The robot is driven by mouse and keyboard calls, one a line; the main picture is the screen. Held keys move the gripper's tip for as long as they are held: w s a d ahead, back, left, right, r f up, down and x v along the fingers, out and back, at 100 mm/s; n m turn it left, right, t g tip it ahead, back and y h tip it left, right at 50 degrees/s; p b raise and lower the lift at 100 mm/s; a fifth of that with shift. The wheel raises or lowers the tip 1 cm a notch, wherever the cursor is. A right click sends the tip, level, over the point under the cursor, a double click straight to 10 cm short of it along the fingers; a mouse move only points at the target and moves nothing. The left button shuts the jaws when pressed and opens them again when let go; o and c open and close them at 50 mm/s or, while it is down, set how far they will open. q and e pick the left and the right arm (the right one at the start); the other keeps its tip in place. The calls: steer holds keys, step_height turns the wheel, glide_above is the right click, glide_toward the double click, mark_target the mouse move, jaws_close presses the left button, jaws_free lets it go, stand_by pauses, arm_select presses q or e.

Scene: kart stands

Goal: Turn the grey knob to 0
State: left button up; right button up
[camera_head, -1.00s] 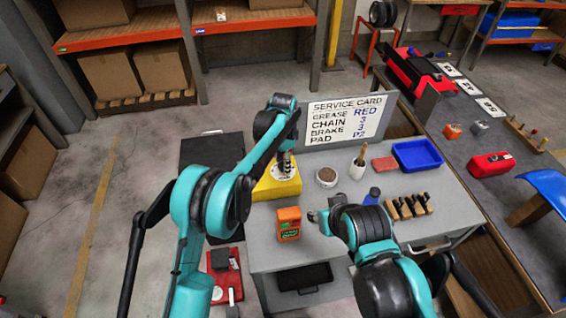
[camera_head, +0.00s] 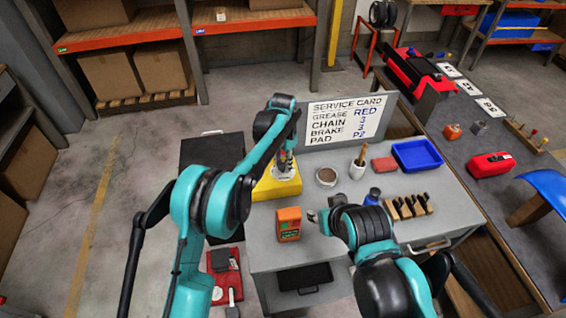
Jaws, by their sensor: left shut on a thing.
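A yellow box (camera_head: 277,189) stands at the left end of the grey bench, with a pale round dial face on its top. My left gripper (camera_head: 285,168) reaches down over the dial and is shut on the knob at its middle. The gripper and arm hide the knob and most of the dial marks, so I cannot read the setting. My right gripper (camera_head: 318,215) is above the bench's front part, beside the orange device, apart from the yellow box. Its fingers are small and partly hidden by its arm.
The grey bench (camera_head: 460,205) holds an orange device (camera_head: 288,224), a round tin (camera_head: 326,177), a brush cup (camera_head: 357,170), a blue tray (camera_head: 417,155) and a wooden holder (camera_head: 410,207). A service card (camera_head: 343,120) stands behind. A second bench is at right.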

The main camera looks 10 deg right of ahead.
mark_target(283, 165)
arm_select(q)
steer(key=n, duration=0.5)
steer(key=shift+n, duration=0.3)
steer(key=n, duration=0.5)
steer(key=shift+n, duration=0.4)
steer(key=o, duration=1.2)
steer(key=shift+c, duration=0.2)
step_height(283, 165, up, 12)
